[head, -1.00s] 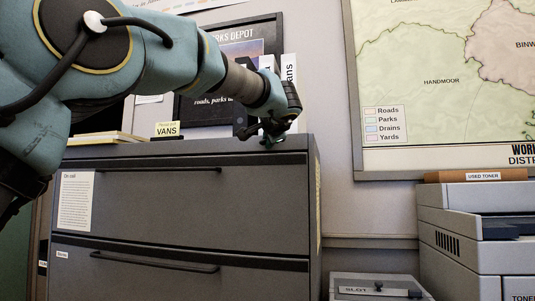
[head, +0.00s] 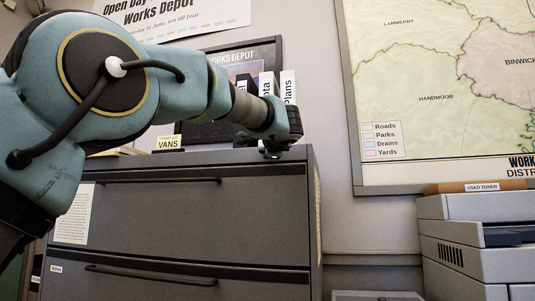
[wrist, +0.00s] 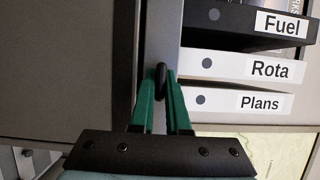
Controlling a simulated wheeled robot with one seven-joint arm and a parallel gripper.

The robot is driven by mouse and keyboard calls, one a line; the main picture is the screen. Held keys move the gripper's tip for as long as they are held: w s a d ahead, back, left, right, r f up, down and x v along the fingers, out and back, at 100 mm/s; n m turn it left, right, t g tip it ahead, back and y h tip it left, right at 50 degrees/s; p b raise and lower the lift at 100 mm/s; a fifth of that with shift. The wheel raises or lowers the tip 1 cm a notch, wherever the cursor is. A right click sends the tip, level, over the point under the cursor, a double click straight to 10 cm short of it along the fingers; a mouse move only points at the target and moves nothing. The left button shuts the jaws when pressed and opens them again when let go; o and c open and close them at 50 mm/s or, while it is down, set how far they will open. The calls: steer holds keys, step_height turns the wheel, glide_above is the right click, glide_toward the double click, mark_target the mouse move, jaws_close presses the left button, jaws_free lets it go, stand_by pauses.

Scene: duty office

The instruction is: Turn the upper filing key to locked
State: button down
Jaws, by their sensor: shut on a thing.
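The dark grey filing cabinet (head: 200,217) stands below my arm in the head view. My gripper (head: 270,153) is at the top right of its front, just above the upper drawer. In the wrist view its green fingers (wrist: 162,105) are shut on a small dark, rounded piece, the upper filing key (wrist: 160,78), at the pale strip beside the dark drawer front. The fingers and the small size hide most of the key, so I cannot tell which way it is turned.
Binders labelled Fuel (wrist: 283,25), Rota (wrist: 270,69) and Plans (wrist: 262,102) stand on the cabinet close to my gripper. A printer (head: 480,245) and a used toner box (head: 475,187) are at the right.

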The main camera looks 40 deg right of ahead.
steer(key=c, duration=0.9)
jaws_free()
steer(key=shift+s, duration=0.1)
steer(key=b+v, duration=0.2)
steer(key=v, duration=0.8)
steer(key=shift+s+a+b, duration=0.25)
steer(key=shift+b, duration=0.15)
